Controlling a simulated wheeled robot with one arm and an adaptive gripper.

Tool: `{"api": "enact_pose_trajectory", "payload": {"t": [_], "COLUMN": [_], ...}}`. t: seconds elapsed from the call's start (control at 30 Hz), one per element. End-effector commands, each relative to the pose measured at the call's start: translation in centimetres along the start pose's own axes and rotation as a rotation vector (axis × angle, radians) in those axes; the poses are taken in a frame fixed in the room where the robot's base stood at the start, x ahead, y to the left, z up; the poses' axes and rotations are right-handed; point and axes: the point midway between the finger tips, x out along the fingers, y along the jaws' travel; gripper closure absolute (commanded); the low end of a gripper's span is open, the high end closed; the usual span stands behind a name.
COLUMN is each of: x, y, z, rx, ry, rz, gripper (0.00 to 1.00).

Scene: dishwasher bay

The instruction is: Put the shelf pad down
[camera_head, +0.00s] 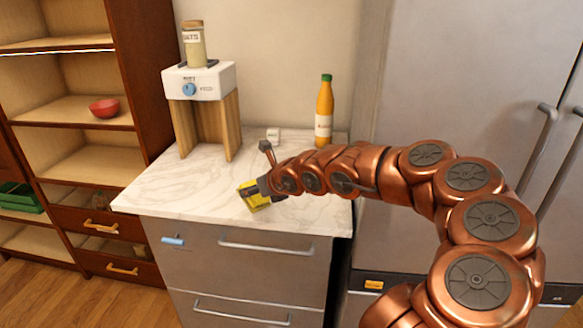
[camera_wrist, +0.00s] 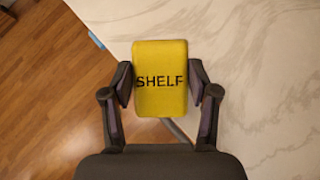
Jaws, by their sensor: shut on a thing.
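The shelf pad is a yellow block marked "SHELF" (camera_wrist: 160,62); in the head view its yellow side (camera_head: 255,203) shows near the front of the white marble counter (camera_head: 180,190). My gripper (camera_wrist: 160,83) is shut on the pad, one finger against each side. In the head view my gripper (camera_head: 262,190) is partly hidden by my arm. The pad is over the counter near its front edge. I cannot tell whether its underside touches the counter.
On the counter stand a white dispenser with wooden legs (camera_head: 200,85), an orange bottle (camera_head: 324,112) and a small white block (camera_head: 273,134). A brown shelf unit (camera_head: 85,165) holding a red bowl (camera_head: 104,108) is at left. The counter's left part is clear.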

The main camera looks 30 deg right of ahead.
Motion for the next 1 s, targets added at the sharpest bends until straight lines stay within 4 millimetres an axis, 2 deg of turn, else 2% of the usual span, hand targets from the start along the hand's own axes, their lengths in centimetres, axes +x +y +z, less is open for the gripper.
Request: {"api": "enact_pose_trajectory", "payload": {"t": [0.3, 0.4, 0.57, 0.73, 1.0], "x": [-6.5, -8.4, -10.5, -10.5, -7.7], "y": [-6.3, -7.8, -8.9, -9.5, -10.4], "z": [-4.7, -6.2, -7.7, -7.7, -5.9], "rx": [0.163, 0.218, 0.276, 0.293, 0.290], "ry": [0.223, 0.270, 0.312, 0.328, 0.332], "rz": [-0.224, -0.279, -0.329, -0.344, -0.343], "gripper": [0.73, 0.73, 0.73, 0.73, 0.73]}}
